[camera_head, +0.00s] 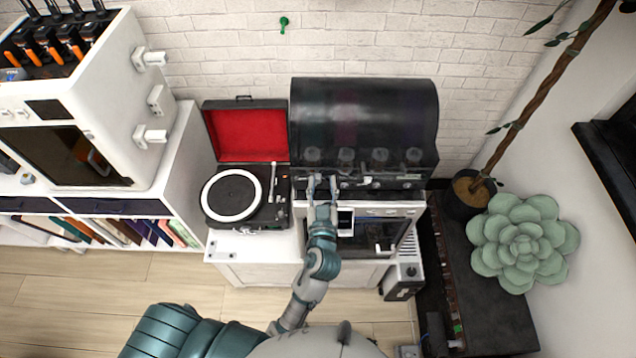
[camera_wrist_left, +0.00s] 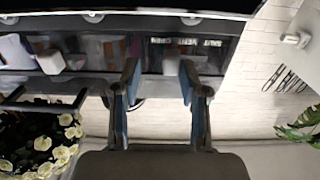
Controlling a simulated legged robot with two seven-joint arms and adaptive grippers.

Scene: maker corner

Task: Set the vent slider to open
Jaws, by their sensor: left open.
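The black domed unit (camera_head: 365,115) stands against the brick wall with a control strip along its lower front. My left gripper (camera_head: 322,184) is open in front of the left part of that strip. In the left wrist view a small pale knob (camera_wrist_left: 171,66) shows between the open fingers of this gripper (camera_wrist_left: 158,75), nearer the right finger. It sits by a vent label (camera_wrist_left: 187,42) with small lettering. I cannot tell the knob's exact setting or whether a finger touches it. My right gripper is not in view.
A second pale knob (camera_wrist_left: 50,63) sits farther left on the strip in the wrist view. A turntable (camera_head: 232,194) with a red-lined lid stands left of the unit. A white oven-like appliance (camera_head: 385,232) is below it, and a succulent (camera_head: 523,240) is at right.

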